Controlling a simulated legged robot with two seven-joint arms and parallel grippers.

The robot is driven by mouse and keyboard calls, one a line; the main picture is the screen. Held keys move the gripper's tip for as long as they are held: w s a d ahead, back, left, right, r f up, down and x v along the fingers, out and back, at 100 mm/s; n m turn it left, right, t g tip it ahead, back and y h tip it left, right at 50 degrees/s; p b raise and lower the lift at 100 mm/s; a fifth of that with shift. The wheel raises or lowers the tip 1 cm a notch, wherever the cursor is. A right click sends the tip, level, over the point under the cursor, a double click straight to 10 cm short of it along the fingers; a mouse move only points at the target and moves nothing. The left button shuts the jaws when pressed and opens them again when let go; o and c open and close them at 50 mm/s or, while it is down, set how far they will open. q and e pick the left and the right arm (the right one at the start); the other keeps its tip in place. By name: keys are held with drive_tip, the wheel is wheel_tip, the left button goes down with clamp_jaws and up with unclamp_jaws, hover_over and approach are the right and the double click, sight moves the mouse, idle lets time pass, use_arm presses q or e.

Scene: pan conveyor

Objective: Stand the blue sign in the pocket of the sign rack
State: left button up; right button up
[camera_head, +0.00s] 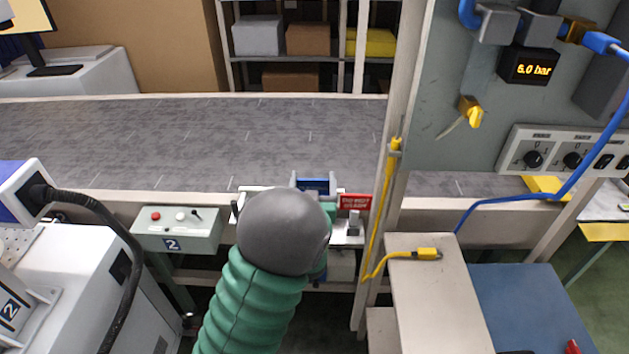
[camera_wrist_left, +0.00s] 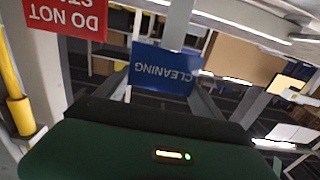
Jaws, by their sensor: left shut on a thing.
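The blue sign (camera_wrist_left: 165,68) shows in the wrist view with the word CLEANING upside down. In the head view only a small part of the blue sign (camera_head: 318,185) shows, between the fingers. My left gripper (camera_head: 315,180) is shut on it at the conveyor's near edge. A red sign (camera_head: 355,202) stands just right of the gripper; it also shows at the wrist view's upper left (camera_wrist_left: 68,15). A pale metal piece (camera_head: 348,238), seemingly part of the sign rack, shows below the red sign. My left wrist hides much of the rack, and I cannot see the pocket. My right gripper is not in view.
The grey conveyor belt (camera_head: 180,140) is empty behind the gripper. A control box (camera_head: 178,228) with buttons is on the left. An upright post (camera_head: 385,180) with a yellow cable stands close on the right, before a grey panel (camera_head: 465,80).

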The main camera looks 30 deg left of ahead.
use_arm(q)
drive_tip(key=shift+a+f, duration=0.1)
drive_tip(key=shift+a, duration=0.1)
drive_tip(key=shift+d, duration=0.65)
drive_tip(key=shift+a, duration=0.15)
drive_tip(key=shift+d, duration=0.25)
